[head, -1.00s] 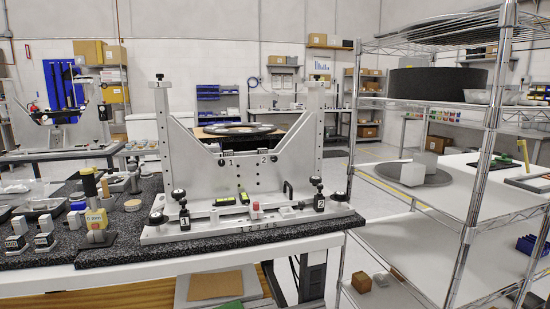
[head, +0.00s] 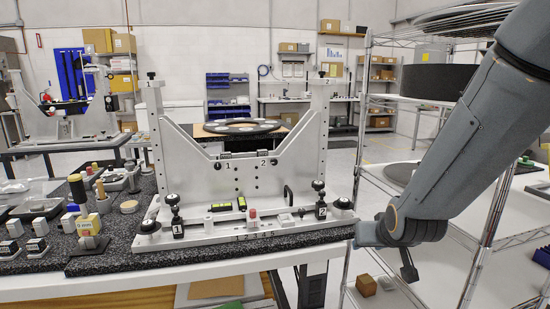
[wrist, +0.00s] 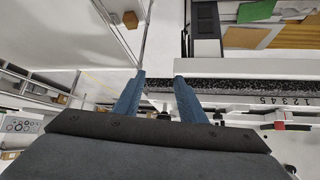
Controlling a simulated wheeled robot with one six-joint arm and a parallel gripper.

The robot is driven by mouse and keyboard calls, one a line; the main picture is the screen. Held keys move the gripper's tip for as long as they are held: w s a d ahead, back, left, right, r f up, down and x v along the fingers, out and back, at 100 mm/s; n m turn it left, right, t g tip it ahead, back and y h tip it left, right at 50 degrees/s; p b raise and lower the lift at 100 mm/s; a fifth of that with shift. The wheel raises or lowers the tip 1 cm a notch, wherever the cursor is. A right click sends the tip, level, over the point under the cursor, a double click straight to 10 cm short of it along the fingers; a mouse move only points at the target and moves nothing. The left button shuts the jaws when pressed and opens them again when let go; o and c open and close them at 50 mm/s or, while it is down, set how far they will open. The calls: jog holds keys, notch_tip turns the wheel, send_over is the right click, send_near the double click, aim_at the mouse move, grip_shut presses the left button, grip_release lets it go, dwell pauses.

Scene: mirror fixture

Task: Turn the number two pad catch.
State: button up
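The grey mirror fixture (head: 190,160) stands on a dark speckled slab at the bench edge. Its upright plate carries the numerals 1 and 2, with a dark pad above each; the pad by the 2 (head: 262,153) is small here. A black knobbed post labelled 2 (head: 320,205) stands upright at the right of its base; a similar post labelled 1 (head: 177,222) stands at the left. I cannot tell which part is the catch. My gripper (wrist: 159,75) is open and empty, fingers apart, off the fixture's right end in the head view.
A wire shelf rack (head: 492,215) stands right, close behind my arm. The numbered scale (wrist: 284,99) shows right in the wrist view.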

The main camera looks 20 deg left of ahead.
jog(key=w+a+r+n+t+y+p, duration=0.1)
jog(key=w+a+r+t+y, duration=0.15)
jog(key=a+r, duration=0.4)
jog(key=w+a+r+n+t+y+p, duration=0.1)
jog(key=w+a+r+t+y, duration=0.2)
jog(key=a, duration=0.6)
jog(key=n+t+y, duration=0.1)
jog(key=y, duration=0.1)
send_near(275, 162)
jog(key=a, duration=0.1)
jog(key=p+x, duration=0.2)
jog(key=x, duration=0.5)
jog(key=shift+w+d, duration=0.1)
jog(key=shift+w, duration=0.25)
grip_shut()
